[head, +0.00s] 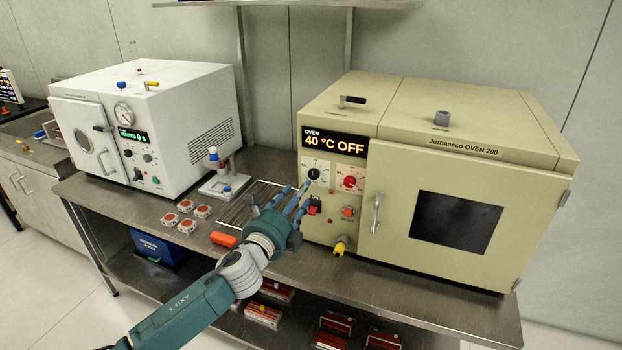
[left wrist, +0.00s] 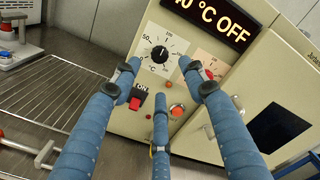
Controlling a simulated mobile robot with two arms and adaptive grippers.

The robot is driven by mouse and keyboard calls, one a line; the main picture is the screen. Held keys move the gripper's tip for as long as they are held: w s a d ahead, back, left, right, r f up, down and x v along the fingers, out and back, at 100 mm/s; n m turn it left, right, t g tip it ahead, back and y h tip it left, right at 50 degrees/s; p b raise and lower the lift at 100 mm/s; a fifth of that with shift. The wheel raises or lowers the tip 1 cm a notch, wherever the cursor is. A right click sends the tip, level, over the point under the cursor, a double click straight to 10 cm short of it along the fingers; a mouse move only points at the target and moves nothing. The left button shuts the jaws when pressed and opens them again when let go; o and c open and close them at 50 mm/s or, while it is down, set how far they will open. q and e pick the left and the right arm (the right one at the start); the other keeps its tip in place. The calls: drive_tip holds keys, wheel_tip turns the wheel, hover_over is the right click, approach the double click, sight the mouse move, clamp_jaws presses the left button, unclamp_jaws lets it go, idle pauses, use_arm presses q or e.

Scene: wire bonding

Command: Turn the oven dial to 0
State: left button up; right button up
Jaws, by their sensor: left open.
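The beige oven (head: 335,105) stands on the right of the steel bench. Its display (head: 335,143) reads 40 °C OFF. Its black dial (head: 313,173) sits on a white scale plate below the display; in the left wrist view the dial (left wrist: 159,54) shows between two fingers, its scale marked in °C. I cannot tell the exact pointer setting. A red dial (head: 349,182) is to its right, partly behind a finger in the left wrist view. My left gripper (head: 302,197) is open and empty, its three blue fingers spread just in front of the panel, apart from the black dial. My right gripper is out of view.
A red ON switch (left wrist: 137,98) and an orange-red button (head: 347,212) sit below the dials. A yellow-tipped knob (head: 340,245) sticks out lower down. A wire rack (head: 245,207), a small stand (head: 223,183) and a white machine (head: 190,110) are to the left.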

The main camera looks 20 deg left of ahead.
sight(313, 176)
use_arm(q)
drive_tip(key=w+p, duration=0.1)
drive_tip(key=w, duration=0.8)
drive_tip(key=shift+w+d, duration=0.15)
drive_tip(key=shift+d, duration=0.05)
drive_tip(key=shift+c, duration=0.3)
drive_tip(key=shift+f, duration=0.1)
clamp_jaws()
